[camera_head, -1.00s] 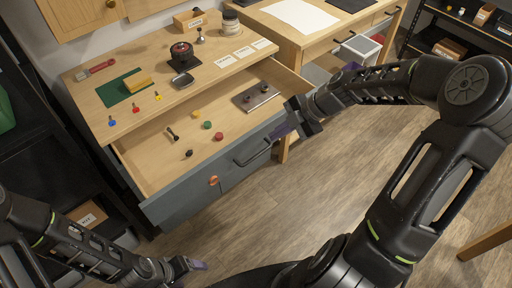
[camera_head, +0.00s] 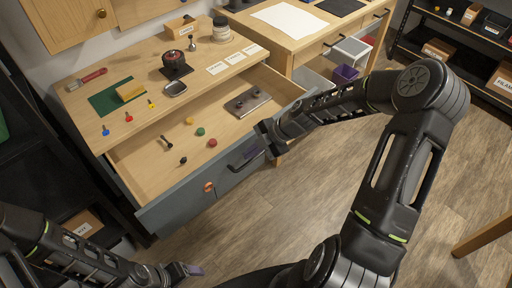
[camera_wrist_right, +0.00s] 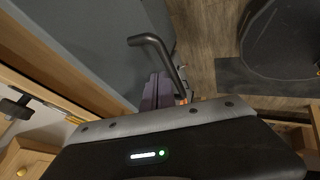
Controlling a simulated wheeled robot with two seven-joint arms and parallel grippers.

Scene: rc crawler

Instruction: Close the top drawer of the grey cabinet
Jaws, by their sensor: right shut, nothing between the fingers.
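The grey cabinet has a wooden top (camera_head: 150,112) and its top drawer (camera_head: 150,158) is pulled open. Its grey front (camera_head: 185,200) carries a dark bar handle (camera_head: 240,163). Inside lie small coloured knobs and a metal plate (camera_head: 247,102). My right gripper (camera_head: 255,150) is shut and empty, at the right part of the drawer front beside the handle. In the right wrist view the purple fingers (camera_wrist_right: 158,92) are close to the handle (camera_wrist_right: 160,55); I cannot tell whether they touch it. My left gripper (camera_head: 190,270) is low in front of the cabinet, away from the drawer; its jaw state is unclear.
A wooden desk (camera_head: 265,30) with a white sheet stands right behind the cabinet. A purple bin (camera_head: 345,74) sits under it. Dark shelves stand at the left and the back right. The wooden floor (camera_head: 290,210) in front is open.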

